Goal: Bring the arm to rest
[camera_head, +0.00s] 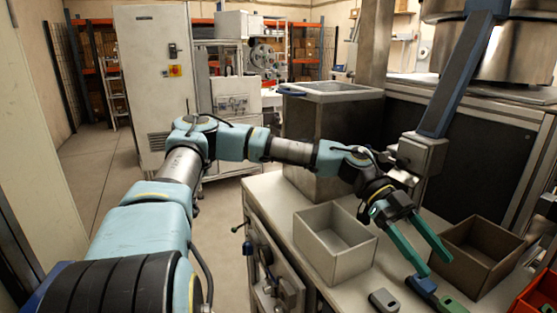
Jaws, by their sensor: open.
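My arm reaches from the lower left across to the bench on the right, with its light blue and grey links bent at the elbow. My gripper (432,262) has two green fingers spread wide apart. It points down and to the right over the bench (345,285), between the pale open box and the brown open box. I see nothing between the fingers. One fingertip appears close to a small blue and green item (424,286) on the bench; I cannot tell whether they touch.
A pale open box (312,250) and a brown open box (463,262) stand beside the gripper, both looking empty. A small grey item (383,300) lies in front. A red bin (538,298) is at the right edge. A tall metal bin (325,130) stands behind. Floor at left is clear.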

